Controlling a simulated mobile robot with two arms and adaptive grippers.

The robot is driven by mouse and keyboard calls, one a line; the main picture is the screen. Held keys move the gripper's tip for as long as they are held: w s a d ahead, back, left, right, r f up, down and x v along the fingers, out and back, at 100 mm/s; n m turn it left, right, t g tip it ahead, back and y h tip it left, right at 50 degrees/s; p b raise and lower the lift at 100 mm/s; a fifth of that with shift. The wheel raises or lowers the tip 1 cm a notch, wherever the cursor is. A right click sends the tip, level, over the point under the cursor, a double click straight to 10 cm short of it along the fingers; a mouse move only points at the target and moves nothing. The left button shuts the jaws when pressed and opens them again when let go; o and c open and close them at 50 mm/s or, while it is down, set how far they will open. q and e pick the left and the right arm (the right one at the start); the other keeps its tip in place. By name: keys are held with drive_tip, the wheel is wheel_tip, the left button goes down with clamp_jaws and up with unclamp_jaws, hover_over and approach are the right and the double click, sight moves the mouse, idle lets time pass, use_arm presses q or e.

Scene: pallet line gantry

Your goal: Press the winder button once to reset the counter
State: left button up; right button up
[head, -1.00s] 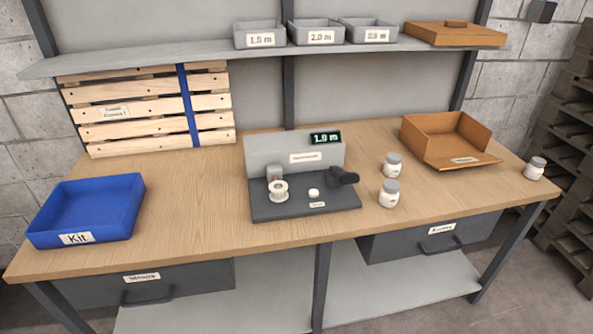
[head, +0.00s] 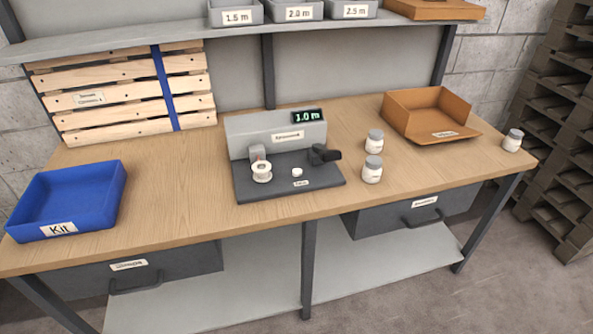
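The winder (head: 275,132) is a grey machine with a dark base plate (head: 320,184) near the middle of the workbench. Its small green display (head: 307,117) reads 1.0 m. A round white button (head: 297,173) sits on the base plate, above a small label. A white spool (head: 262,172) is on the left of the plate, and a dark crank-like part (head: 323,155) is on the right. Nothing touches the button. Neither of my grippers shows in the head view.
A blue Kit tray (head: 117,196) stands at the left and an open brown box (head: 453,146) at the back right. White jars (head: 372,174) stand right of the winder. A slatted pallet panel (head: 120,102) leans behind. A shelf (head: 205,44) with grey bins overhangs the back.

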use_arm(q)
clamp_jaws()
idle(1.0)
